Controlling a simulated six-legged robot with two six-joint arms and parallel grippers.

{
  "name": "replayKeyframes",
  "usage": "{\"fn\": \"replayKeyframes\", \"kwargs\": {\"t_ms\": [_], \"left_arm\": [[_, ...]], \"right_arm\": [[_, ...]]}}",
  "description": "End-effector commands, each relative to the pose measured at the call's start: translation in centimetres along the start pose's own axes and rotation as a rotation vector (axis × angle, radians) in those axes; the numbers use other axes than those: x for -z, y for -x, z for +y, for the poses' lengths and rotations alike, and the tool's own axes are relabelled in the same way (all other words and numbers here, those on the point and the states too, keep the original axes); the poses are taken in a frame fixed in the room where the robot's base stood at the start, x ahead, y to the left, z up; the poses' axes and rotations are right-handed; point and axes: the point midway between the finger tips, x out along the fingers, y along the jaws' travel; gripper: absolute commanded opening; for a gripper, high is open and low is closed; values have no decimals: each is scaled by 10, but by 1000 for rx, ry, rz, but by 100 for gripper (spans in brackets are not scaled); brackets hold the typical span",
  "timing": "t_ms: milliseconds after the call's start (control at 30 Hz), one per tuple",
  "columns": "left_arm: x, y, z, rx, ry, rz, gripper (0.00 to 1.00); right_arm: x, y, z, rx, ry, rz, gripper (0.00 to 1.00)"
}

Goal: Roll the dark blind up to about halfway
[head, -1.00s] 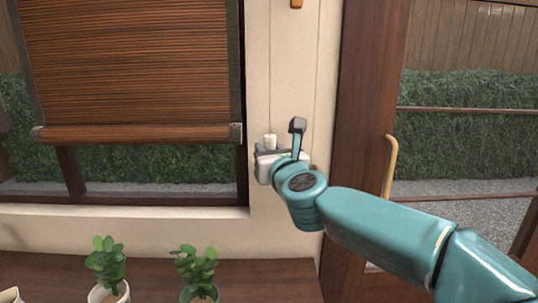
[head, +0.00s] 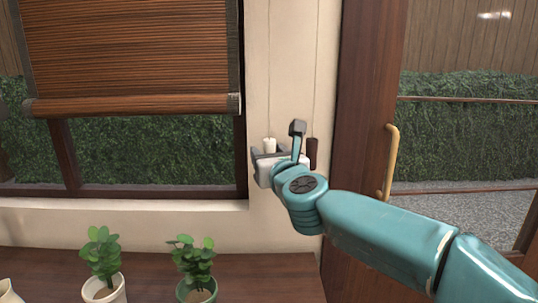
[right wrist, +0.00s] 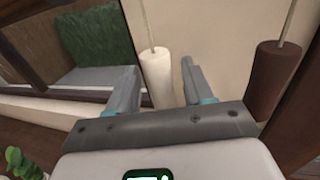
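The dark slatted blind (head: 130,55) hangs in the window, its bottom bar (head: 135,106) level and above the lower window crossbar. My right gripper (head: 277,152) is at the wall strip right of the window. A white cord pull (head: 269,146) hangs between its fingers. In the right wrist view my right gripper (right wrist: 158,85) has its fingers spread on either side of the white pull (right wrist: 157,77), with a gap at the right finger. A dark brown cord pull (head: 312,153) hangs just right of the gripper, also in the right wrist view (right wrist: 272,82). My left gripper is not in view.
Two potted plants (head: 103,260) (head: 193,265) stand on the wooden surface (head: 265,275) below. A door frame (head: 350,140) with a pale handle (head: 391,155) stands to the right. The wall around the cords is clear.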

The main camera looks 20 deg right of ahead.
Motion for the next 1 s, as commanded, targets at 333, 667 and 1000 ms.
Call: {"fn": "replayKeyframes", "kwargs": {"t_ms": [333, 667, 1000], "left_arm": [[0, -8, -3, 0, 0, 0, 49], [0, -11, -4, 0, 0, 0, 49], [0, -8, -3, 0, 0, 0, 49]], "right_arm": [[1, 35, 0, -1, 0, -3, 51], [-2, 122, 0, -2, 0, -3, 51], [0, 163, 0, 0, 0, -1, 51]]}}
